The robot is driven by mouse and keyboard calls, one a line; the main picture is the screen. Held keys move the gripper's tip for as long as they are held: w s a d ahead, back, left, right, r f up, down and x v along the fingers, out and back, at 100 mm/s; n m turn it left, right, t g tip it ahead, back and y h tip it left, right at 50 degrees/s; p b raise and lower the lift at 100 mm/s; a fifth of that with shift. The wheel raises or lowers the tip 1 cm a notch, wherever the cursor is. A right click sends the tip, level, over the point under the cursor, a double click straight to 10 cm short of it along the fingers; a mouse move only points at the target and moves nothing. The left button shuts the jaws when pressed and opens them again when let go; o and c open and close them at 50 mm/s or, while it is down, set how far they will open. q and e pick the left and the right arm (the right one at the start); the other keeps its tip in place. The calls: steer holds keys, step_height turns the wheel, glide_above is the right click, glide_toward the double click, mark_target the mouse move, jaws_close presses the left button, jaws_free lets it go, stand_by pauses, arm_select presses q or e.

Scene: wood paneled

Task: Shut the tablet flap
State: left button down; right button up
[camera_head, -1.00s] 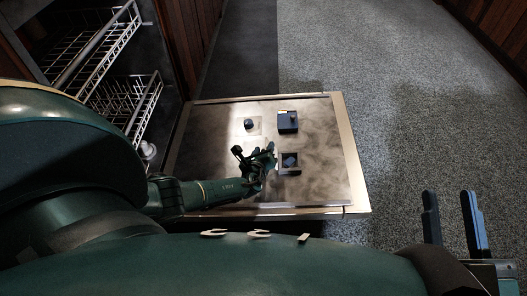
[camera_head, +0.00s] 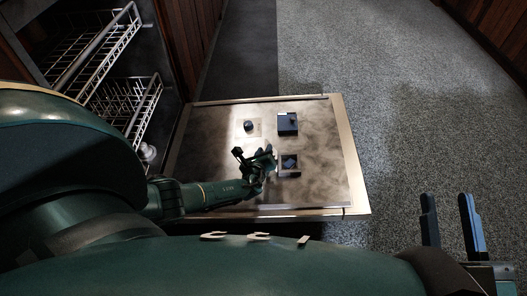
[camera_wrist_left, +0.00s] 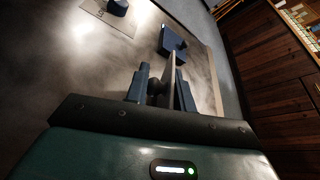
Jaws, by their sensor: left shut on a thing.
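The dishwasher door (camera_head: 325,185) lies open and flat, with the tablet compartment (camera_head: 289,165) near its middle. The compartment is open, with a small dark block inside it. My left gripper (camera_head: 266,158) is just left of the compartment. In the left wrist view, a thin upright plate, seen nearly edge-on, stands between its fingers (camera_wrist_left: 162,82); it looks like the tablet flap (camera_wrist_left: 171,72). The gripper is shut on it. The fingers hide much of the flap in the head view. My right gripper (camera_head: 448,196) is open and empty at the lower right.
A dark box-like part (camera_head: 287,122) and a round cap (camera_head: 248,125) sit on the door beyond the compartment. Wire racks (camera_head: 142,105) stand in the dishwasher at the left. The grey floor (camera_head: 410,120) right of the door is clear.

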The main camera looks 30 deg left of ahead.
mark_target(274, 150)
arm_select(q)
steer(key=shift+s+a, duration=0.1)
steer(key=shift+a, duration=0.05)
arm_select(e)
steer(key=shift+r, duration=0.1)
arm_select(q)
steer(key=shift+w+d+r+m+g+y+p, duration=0.2)
steer(key=shift+d+r+m+g+y+p, duration=0.15)
steer(key=shift+m+p, duration=0.3)
steer(key=shift+d, duration=0.2)
steer(key=shift+w+d+r+m+g+y+p, duration=0.2)
steer(key=shift+w+d+m+g+y+p, duration=0.3)
steer(key=shift+m, duration=0.35)
steer(key=shift+w+d+r+m+g+y, duration=0.1)
steer(key=shift+w+d+m+g+y, duration=0.15)
steer(key=shift+d+m+y, duration=0.45)
arm_select(e)
steer(key=shift+s+f+m+g+h, duration=0.15)
steer(key=shift+f+m+g+h, duration=0.15)
steer(key=shift+f+h, duration=0.35)
arm_select(q)
steer(key=shift+a, duration=0.15)
arm_select(e)
steer(key=shift+r+y, duration=0.15)
steer(key=shift+y, duration=0.1)
